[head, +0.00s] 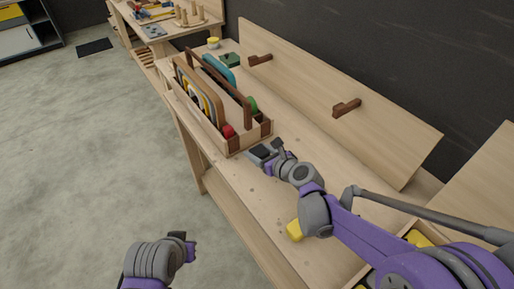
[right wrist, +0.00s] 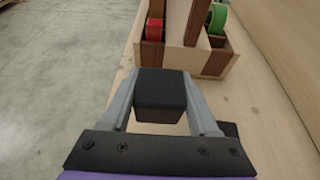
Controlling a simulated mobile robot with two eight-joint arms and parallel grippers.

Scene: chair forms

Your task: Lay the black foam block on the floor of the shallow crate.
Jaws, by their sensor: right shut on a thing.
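The black foam block (right wrist: 161,92) is held between the two grey fingers of my right gripper (right wrist: 163,100). In the head view my right gripper (head: 266,152) is over the bench, just in front of the near end of the wooden carrier, with the block (head: 260,152) small and dark in it. A low wooden box (head: 408,232) with yellow things in it is at the lower right, mostly hidden behind my right arm; I cannot tell whether it is the shallow crate. My left gripper (head: 190,246) is over the floor, away from the bench; its fingers are unclear.
A wooden carrier (head: 252,140) with a brown handle holds boards and red and green rolls. A yellow piece (head: 294,230) lies beside my right arm. A leaning board (head: 340,85) with brown pegs backs the bench. The bench top (head: 240,190) near its front edge is clear.

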